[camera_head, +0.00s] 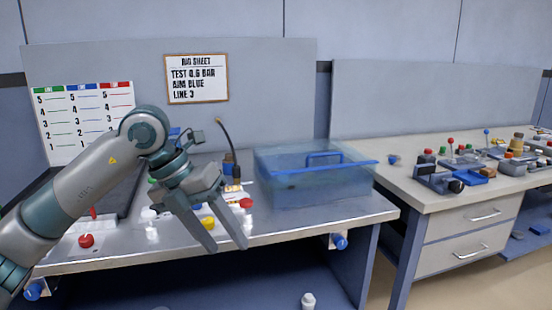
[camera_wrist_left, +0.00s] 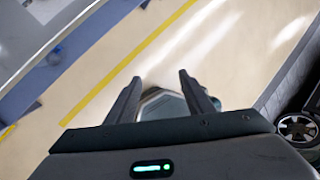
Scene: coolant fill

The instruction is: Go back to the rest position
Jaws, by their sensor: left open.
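My left gripper (camera_head: 226,248) hangs over the front of the metal-topped bench (camera_head: 300,222), its two fingers apart and pointing down. In the left wrist view the open fingers (camera_wrist_left: 160,92) show with nothing between them but a view down to the floor and a grey rounded shape. The left arm comes in from the left and hides part of the bench top. My right gripper is in neither view.
A translucent blue box (camera_head: 310,180) with a blue handle stands on the bench. Red (camera_head: 86,241) and yellow (camera_head: 208,223) knobs sit near its front. A second bench (camera_head: 430,188) with many small parts is at the right. The floor (camera_wrist_left: 225,50) shows a yellow line.

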